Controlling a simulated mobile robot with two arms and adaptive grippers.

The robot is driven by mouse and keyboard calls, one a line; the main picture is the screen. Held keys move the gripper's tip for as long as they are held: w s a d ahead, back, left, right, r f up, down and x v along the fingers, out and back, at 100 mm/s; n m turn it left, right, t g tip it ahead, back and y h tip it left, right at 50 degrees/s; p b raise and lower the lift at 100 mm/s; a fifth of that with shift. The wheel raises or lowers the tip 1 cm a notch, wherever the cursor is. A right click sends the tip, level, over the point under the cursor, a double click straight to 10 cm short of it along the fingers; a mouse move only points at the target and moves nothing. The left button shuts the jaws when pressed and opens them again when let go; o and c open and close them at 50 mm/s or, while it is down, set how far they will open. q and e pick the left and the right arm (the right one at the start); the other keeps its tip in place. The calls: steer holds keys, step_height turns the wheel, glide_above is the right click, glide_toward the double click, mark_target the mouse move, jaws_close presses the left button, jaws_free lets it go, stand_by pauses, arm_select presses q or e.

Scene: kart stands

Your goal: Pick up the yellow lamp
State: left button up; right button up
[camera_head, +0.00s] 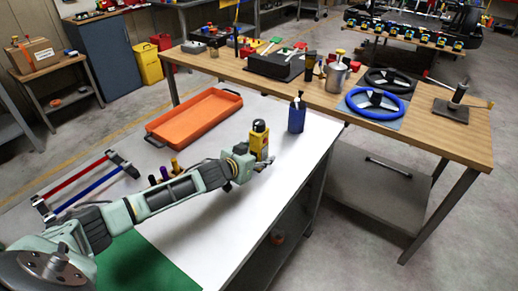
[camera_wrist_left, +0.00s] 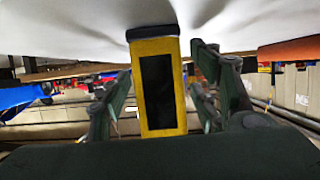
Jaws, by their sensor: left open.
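The yellow lamp (camera_head: 259,142) is a small upright yellow block with a dark top, standing on the white table towards its right side. In the left wrist view the lamp (camera_wrist_left: 158,95) shows as a yellow frame around a dark panel, between the two fingers. My left gripper (camera_head: 256,168) is at the lamp in the head view. In the left wrist view the left gripper (camera_wrist_left: 160,100) is open, with one finger on each side of the lamp and a visible gap at the right finger. My right gripper is not in view.
A blue container (camera_head: 297,117) stands close to the right of the lamp. An orange tray (camera_head: 194,117) lies behind to the left. Red and blue bars (camera_head: 85,187) lie at the left. Wooden table (camera_head: 400,125) with steering wheels stands beyond. White table surface (camera_head: 215,240) in front is clear.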

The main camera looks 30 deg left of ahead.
arm_select(q)
steer(key=shift+c, duration=0.5)
steer(key=c, duration=1.3)
jaws_close()
steer(key=shift+r, duration=0.1)
